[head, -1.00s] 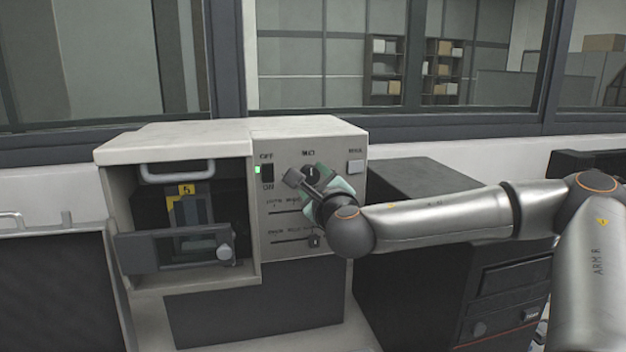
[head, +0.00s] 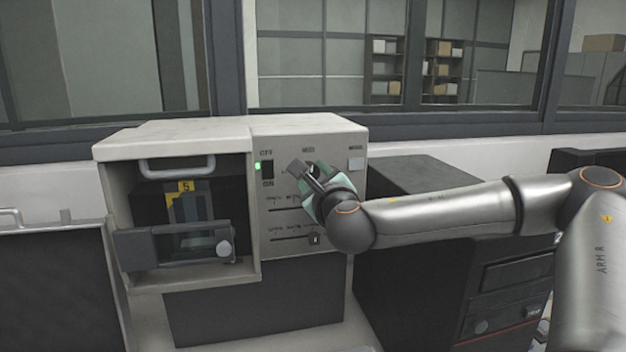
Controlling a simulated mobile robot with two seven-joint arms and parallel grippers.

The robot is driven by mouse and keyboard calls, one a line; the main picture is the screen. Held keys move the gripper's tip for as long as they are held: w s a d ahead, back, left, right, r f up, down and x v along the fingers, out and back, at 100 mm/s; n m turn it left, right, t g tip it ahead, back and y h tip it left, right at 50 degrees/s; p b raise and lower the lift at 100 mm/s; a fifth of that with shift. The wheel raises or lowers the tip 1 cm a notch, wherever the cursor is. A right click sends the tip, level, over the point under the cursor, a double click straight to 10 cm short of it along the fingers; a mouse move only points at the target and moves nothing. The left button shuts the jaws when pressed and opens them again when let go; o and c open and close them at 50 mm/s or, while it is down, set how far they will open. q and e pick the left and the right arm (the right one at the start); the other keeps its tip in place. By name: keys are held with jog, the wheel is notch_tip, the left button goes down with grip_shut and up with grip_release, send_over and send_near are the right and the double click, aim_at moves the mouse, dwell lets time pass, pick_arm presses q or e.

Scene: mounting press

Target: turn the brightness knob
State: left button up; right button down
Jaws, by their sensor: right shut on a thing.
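A pale box-shaped machine (head: 335,128) stands on the counter, its control panel facing me. The round dark knob, under a label at the panel's top middle, is now mostly hidden behind my right gripper (head: 307,174). My right gripper reaches in from the right, its fingers against the panel at the knob and shut on it. My left gripper does not show.
Beside the knob are an OFF/ON switch (head: 266,172) with a lit green lamp (head: 257,167), and a square button (head: 356,164). Slider slots (head: 288,239) lie below. An open compartment with a dark hinged door (head: 150,249) is at left; a dark cabinet (head: 420,180) stands at right.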

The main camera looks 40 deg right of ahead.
jog(key=m+b, duration=0.2)
jog(key=m, duration=0.1)
jog(key=shift+m, duration=0.3)
jog(key=m+b, duration=0.2)
jog(key=m, duration=0.2)
jog(key=shift+b, duration=0.35)
jog(key=m+b, duration=0.2)
jog(key=m, duration=0.2)
jog(key=shift+m, duration=0.3)
jog(key=shift+m+b, duration=0.45)
jog(key=shift+m, duration=0.65)
jog(key=shift+r, duration=0.1)
jog(key=shift+c, duration=1.9)
grip_release()
